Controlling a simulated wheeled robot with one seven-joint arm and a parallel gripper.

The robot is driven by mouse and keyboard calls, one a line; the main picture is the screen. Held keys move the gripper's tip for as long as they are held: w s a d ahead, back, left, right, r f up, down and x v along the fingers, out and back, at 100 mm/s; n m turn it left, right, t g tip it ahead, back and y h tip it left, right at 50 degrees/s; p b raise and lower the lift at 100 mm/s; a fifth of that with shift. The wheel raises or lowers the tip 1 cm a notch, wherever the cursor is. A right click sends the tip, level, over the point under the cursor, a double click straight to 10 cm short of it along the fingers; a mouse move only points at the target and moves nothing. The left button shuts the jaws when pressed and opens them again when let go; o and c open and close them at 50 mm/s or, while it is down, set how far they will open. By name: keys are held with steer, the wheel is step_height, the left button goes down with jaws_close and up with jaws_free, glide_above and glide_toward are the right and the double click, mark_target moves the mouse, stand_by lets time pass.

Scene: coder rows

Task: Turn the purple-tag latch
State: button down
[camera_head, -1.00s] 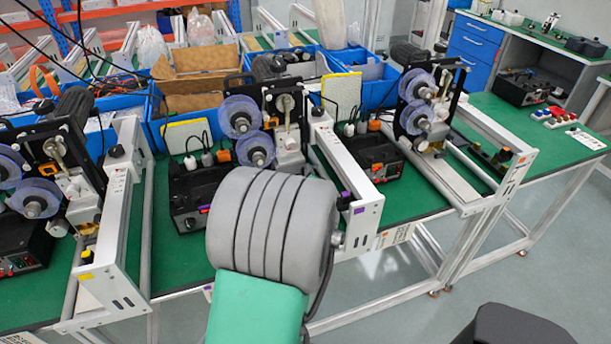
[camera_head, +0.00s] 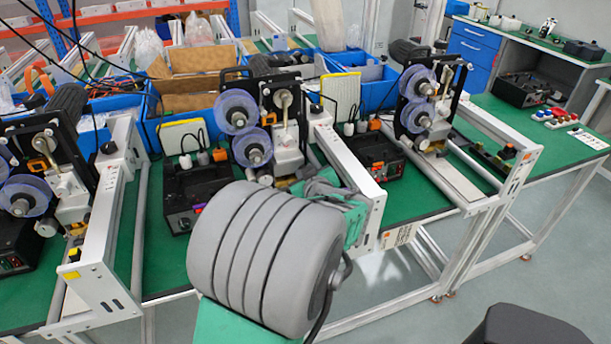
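The purple-tag machine is the middle coder (camera_head: 268,118), with two clear-purple reels, a black plate and a pale lever (camera_head: 292,132) on its front that looks like the latch. A small purple tag (camera_head: 199,208) shows on the black control box (camera_head: 188,190) at its left. My gripper (camera_head: 325,186) is partly in view, green and grey, in front of the coder's lower right by the white beam. My large grey arm link hides most of it, and its fingers cannot be made out. Contact with the coder cannot be told.
A yellow-tag coder (camera_head: 40,165) stands at left and an orange-tag coder (camera_head: 430,108) at right. White frame beams (camera_head: 350,160) jut forward beside the machines. Blue bins (camera_head: 185,125) stand behind. Open floor (camera_head: 560,250) lies at front right.

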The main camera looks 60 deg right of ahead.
stand_by(0.4)
steer(key=c, duration=1.3)
jaws_free()
steer(key=shift+o, duration=0.2)
step_height(320, 180, up, 3)
steer(key=shift+r+b, duration=0.1)
steer(key=shift+b, duration=0.35)
steer(key=s+a+r+b, duration=0.1)
steer(key=s+a+r, duration=0.5)
steer(key=a+r, duration=0.3)
steer(key=a, duration=0.3)
steer(key=shift+a+r, duration=0.25)
steer(key=shift+r, duration=0.15)
steer(key=shift+s, duration=0.1)
